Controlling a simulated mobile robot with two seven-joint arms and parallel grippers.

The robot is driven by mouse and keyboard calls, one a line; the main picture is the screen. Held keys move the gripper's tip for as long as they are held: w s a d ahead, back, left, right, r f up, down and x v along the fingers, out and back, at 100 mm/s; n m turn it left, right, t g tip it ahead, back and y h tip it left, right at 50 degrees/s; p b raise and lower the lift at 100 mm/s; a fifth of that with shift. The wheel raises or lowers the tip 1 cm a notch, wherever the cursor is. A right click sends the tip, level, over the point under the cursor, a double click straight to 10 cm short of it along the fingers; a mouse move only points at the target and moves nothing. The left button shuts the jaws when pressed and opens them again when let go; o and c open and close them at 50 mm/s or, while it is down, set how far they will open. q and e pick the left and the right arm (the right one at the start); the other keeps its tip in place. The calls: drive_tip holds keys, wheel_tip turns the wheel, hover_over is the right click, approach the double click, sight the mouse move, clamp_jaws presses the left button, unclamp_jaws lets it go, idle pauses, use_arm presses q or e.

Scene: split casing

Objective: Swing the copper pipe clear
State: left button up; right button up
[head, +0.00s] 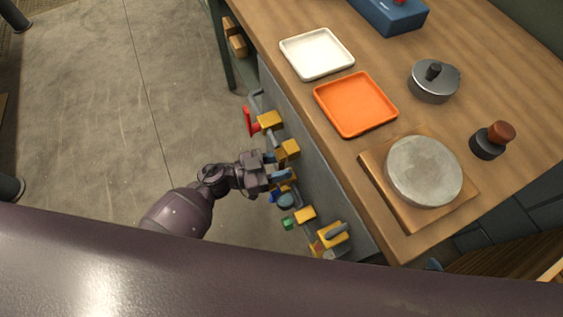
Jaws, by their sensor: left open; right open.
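My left gripper (279,175) reaches in from the lower left, beside the grey panel on the workbench's side. It is open, with its fingertips close to the yellow and blue fittings on that panel. I cannot tell whether it touches any of them. I cannot pick out a copper-coloured pipe; the fittings are small, and my gripper covers part of them. Yellow blocks (288,151) sit along the panel, with a red handle (248,121) at the upper end and a green piece (288,224) lower down. My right gripper is not in view.
The wooden workbench (460,42) holds a white tray (316,54), an orange tray (355,104), a round grey disc (424,171) on a wooden board, a lidded metal tin (433,87) and a red-brown knob (501,132). Open concrete floor (90,110) lies left.

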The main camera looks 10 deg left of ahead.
use_arm(q)
drive_tip(key=shift+d, duration=0.1)
drive_tip(key=shift+c, duration=0.5)
drive_tip(key=c, duration=0.5)
clamp_jaws()
